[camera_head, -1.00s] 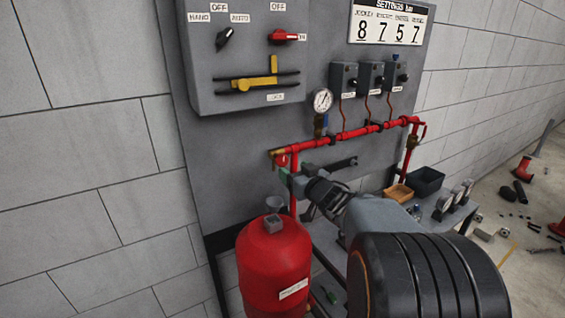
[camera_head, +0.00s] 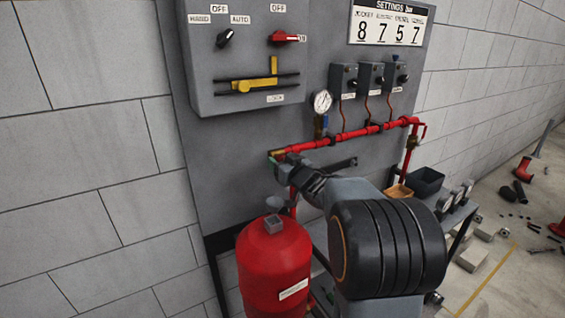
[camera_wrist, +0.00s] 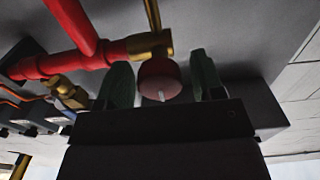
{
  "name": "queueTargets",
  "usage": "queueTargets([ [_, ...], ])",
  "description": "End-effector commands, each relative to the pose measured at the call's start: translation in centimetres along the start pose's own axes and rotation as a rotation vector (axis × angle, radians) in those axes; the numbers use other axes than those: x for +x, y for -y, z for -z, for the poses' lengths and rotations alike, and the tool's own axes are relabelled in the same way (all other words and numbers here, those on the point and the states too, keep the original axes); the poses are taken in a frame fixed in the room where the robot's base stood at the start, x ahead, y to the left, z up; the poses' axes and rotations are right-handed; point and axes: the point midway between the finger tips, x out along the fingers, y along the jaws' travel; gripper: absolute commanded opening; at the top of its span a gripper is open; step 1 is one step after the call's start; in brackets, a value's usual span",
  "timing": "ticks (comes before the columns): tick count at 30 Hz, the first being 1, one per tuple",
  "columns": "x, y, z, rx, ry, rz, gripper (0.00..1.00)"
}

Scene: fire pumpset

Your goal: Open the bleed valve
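The bleed valve appears to be the brass fitting at the left end of the red pipe. In the wrist view this brass fitting (camera_wrist: 150,45) has a round red knob (camera_wrist: 160,78) with a pale stem end facing the camera. My gripper (camera_wrist: 163,84) is open, with one green finger on each side of the knob. There is a gap to the right finger; I cannot tell if the left one touches. In the head view my gripper (camera_head: 283,165) is at the pipe's left end and hides the knob.
The red pipe (camera_head: 350,133) runs along the grey panel, with a pressure gauge (camera_head: 322,101) above it. A red tank (camera_head: 273,265) stands just below my gripper. Bins (camera_head: 427,181) and small gauges sit on the shelf to the right.

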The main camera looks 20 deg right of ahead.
Motion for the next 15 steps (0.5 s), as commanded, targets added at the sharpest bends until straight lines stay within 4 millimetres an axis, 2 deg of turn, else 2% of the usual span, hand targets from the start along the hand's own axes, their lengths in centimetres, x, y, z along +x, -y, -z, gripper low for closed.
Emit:
queueTargets([
  [2,-0.02,-0.01,0.01,0.000,0.000,0.000,0.54],
  [13,-0.03,-0.02,0.02,0.000,0.000,0.000,0.19],
  [15,-0.03,-0.02,0.01,-0.001,0.000,0.000,0.19],
])
